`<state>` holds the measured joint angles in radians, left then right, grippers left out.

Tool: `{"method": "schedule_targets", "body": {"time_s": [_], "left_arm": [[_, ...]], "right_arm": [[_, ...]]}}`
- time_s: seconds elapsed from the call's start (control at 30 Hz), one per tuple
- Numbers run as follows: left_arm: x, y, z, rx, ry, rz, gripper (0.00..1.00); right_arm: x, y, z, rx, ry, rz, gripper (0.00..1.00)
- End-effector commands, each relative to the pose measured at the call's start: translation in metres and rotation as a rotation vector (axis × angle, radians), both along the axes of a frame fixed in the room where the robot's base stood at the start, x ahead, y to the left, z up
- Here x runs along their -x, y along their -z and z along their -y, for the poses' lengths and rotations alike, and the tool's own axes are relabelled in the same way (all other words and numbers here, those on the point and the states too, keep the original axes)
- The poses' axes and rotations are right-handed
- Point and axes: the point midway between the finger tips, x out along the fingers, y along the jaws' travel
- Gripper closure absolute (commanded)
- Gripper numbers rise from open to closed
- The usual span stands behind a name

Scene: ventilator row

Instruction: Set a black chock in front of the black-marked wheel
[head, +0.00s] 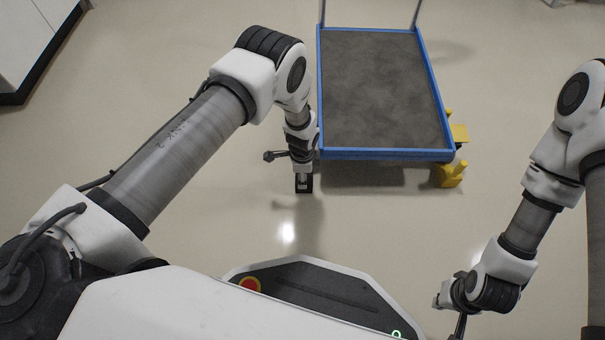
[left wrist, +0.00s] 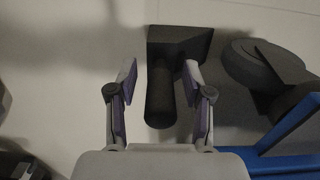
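A black chock (left wrist: 180,44) with a thick round handle (left wrist: 160,98) shows in the left wrist view. My left gripper (left wrist: 160,78) has its fingers spread on either side of the handle. A gap shows at the left finger; the right finger overlaps the chock's edge, and contact is unclear. In the head view the left gripper (head: 303,178) is low by the floor, left of the cart's near left corner. A dark wheel (left wrist: 258,66) is right of the chock, apart from it. Its marking is unclear. My right gripper (head: 458,326) hangs at the bottom edge, partly cut off.
A blue-edged cart (head: 385,154) with a dark grey deck stands ahead. Yellow pieces (head: 450,176) are at its near right corner. A white cabinet (head: 30,45) is at the far left. The floor in front of the cart is clear.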

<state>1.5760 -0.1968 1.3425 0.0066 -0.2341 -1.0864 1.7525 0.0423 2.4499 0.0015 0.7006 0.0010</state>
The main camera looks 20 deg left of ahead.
Motion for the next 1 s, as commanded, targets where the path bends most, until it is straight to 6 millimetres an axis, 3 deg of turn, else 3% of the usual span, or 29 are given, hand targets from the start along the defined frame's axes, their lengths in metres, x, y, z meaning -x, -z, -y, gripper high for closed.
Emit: {"method": "schedule_targets", "body": {"time_s": [0.13,0.23,0.5,0.63,0.77,1.0], "left_arm": [[0.0,-0.005,0.0,0.0,0.0,0.0,0.5],[-0.001,-0.02,0.0,0.0,0.0,0.001,0.5],[0.0,-0.092,0.0,0.0,-0.001,0.001,0.5],[0.0,-0.115,0.0,0.0,-0.001,0.001,0.5],[0.0,-0.124,0.0,0.0,0.0,0.0,0.5],[0.007,-0.121,-0.005,-0.003,-0.032,-0.004,0.5]], "right_arm": [[0.0,-0.003,0.0,0.0,0.0,0.0,1.0],[0.001,-0.014,0.0,0.0,-0.001,-0.001,1.0],[0.001,-0.056,0.0,-0.001,-0.005,-0.003,1.0],[0.001,-0.068,0.0,-0.001,-0.005,-0.003,1.0],[0.001,-0.071,0.0,-0.001,-0.005,-0.003,1.0],[0.001,-0.07,0.0,0.0,-0.005,-0.003,1.0]]}}
